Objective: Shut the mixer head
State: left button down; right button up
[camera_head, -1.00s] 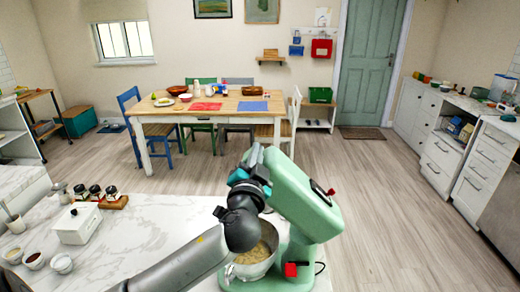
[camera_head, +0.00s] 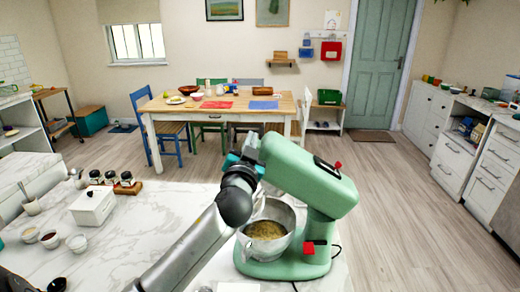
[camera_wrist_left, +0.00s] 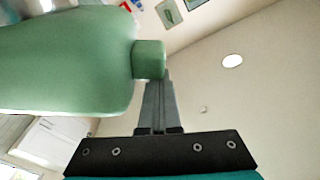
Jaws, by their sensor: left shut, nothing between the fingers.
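The green stand mixer (camera_head: 290,262) stands on the marble counter. Its head (camera_head: 300,178) is tilted up, with the front end high at the left above the metal bowl (camera_head: 284,213), which holds a pale mix. My left gripper (camera_head: 250,146) is at the raised front end of the head, its fingers pointing up. In the left wrist view the shut, empty fingers (camera_wrist_left: 158,92) reach up beside the green head (camera_wrist_left: 65,60) and its small front knob (camera_wrist_left: 149,59). They look close to the knob; I cannot tell if they touch. My right gripper is out of view.
On the counter (camera_head: 140,225) at left are a white lidded box (camera_head: 92,206), several small jars on a wooden board and several small bowls. A dining table (camera_head: 220,108) stands beyond, with open floor between.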

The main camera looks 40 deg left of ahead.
pick_arm(q)
jog(key=s+a+f+n+b, duration=0.2)
jog(key=a+f+n+b, duration=0.1)
jog(key=f+b, duration=0.2)
jog(key=s+a+f+n+y+b, duration=0.1)
jog(key=a+f+n+b, duration=0.3)
jog(key=f, duration=0.6)
jog(key=shift+s+a+n+g+b, duration=0.35)
jog(key=shift+s+b, duration=0.35)
jog(key=shift+b, duration=0.35)
jog(key=shift+f, duration=0.15)
notch_tip(320, 180, up, 5)
jog(key=p, duration=0.4)
jog(key=v, duration=0.9)
jog(key=shift+s+f, duration=0.2)
jog(key=shift+f, duration=0.1)
